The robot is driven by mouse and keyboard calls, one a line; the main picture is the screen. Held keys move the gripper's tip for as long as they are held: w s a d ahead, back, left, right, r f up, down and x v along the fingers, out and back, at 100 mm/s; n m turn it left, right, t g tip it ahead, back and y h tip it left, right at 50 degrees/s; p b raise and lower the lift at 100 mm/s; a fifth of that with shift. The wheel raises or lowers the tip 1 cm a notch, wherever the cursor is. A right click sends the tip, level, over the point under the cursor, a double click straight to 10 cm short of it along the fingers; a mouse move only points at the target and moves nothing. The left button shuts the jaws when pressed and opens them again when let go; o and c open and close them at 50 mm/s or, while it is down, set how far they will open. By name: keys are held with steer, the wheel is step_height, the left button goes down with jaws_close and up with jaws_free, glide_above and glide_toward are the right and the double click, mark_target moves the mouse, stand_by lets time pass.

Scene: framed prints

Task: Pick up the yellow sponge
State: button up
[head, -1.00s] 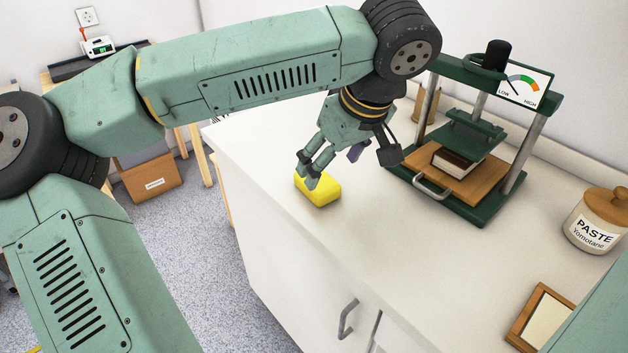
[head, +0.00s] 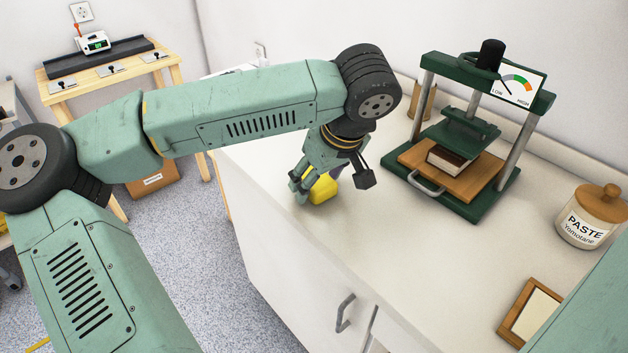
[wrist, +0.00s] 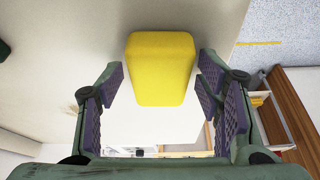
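The yellow sponge (head: 323,188) lies on the white counter near its left edge, partly hidden by my fingers in the head view. In the wrist view the sponge (wrist: 161,68) shows whole, between and just ahead of my fingertips. My gripper (wrist: 162,75) is open, with one purple-padded finger on each side of the sponge and a narrow gap on both sides. In the head view my gripper (head: 312,186) is low over the counter at the sponge. Contact with the sponge cannot be made out.
A green press (head: 470,140) with a wooden board and a dark book stands right of my gripper. A paste jar (head: 590,218) and a wooden frame (head: 537,312) are farther right. The counter's (head: 400,250) middle is clear. A wooden table (head: 105,75) stands at the back left.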

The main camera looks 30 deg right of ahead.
mark_target(319, 181)
steer(key=c, duration=0.6)
step_height(319, 181, up, 10)
steer(key=shift+r+b, duration=0.1)
steer(key=shift+b, duration=0.5)
steer(key=o, duration=0.3)
steer(key=c, duration=0.5)
steer(key=shift+s, duration=0.1)
